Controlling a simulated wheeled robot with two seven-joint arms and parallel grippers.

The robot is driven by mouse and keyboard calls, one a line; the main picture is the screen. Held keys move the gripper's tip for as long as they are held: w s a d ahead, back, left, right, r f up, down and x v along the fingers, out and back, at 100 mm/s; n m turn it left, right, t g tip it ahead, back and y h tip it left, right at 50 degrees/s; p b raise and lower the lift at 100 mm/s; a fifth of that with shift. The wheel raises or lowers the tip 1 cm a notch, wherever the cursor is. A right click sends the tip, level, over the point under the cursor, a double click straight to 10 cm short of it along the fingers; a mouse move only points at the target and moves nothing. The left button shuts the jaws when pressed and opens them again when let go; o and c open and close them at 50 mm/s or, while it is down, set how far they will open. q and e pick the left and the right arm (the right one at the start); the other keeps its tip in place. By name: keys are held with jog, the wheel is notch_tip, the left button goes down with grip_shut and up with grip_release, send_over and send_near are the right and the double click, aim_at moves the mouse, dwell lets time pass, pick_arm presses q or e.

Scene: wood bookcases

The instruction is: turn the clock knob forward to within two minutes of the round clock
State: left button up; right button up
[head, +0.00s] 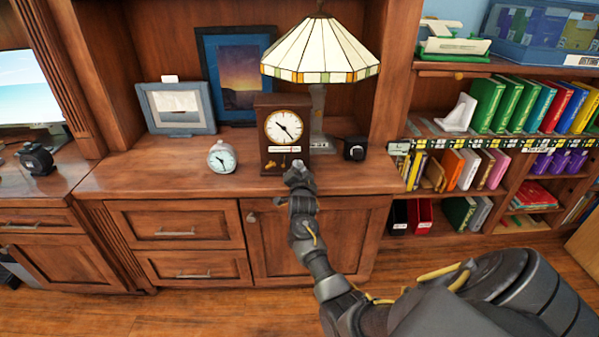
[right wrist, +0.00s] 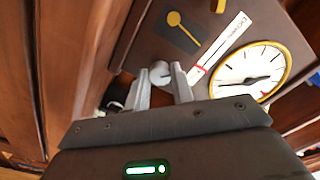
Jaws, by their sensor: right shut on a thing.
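A dark wooden box clock (head: 262,152) stands upright on the cabinet top, with a white dial (head: 283,127) ringed in gold. Its hands lie toward upper left and lower right. A small silver round clock (head: 222,158) stands to its left; its exact hand positions are too small to read. My right gripper (head: 297,168) is at the lower front of the box clock. The right wrist view shows its fingers (right wrist: 164,82) shut on the pale clock knob (right wrist: 159,73), below the dial (right wrist: 246,74). The knob is hidden in the head view. My left gripper is out of view.
A stained-glass lamp (head: 320,50) stands behind the box clock. A small black box (head: 355,149) stands to its right, and picture frames (head: 178,107) to its left. The cabinet top (head: 150,180) is clear at left front.

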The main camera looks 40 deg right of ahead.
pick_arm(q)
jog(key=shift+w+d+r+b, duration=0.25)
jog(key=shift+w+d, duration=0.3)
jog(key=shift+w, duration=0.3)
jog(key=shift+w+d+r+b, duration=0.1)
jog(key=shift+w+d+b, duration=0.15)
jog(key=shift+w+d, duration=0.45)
pick_arm(e)
jog(key=shift+m, duration=2.3)
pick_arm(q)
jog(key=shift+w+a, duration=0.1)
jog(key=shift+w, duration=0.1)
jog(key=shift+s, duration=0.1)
pick_arm(e)
jog(key=o, duration=1)
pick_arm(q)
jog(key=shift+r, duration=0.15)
pick_arm(e)
jog(key=shift+s, duration=0.1)
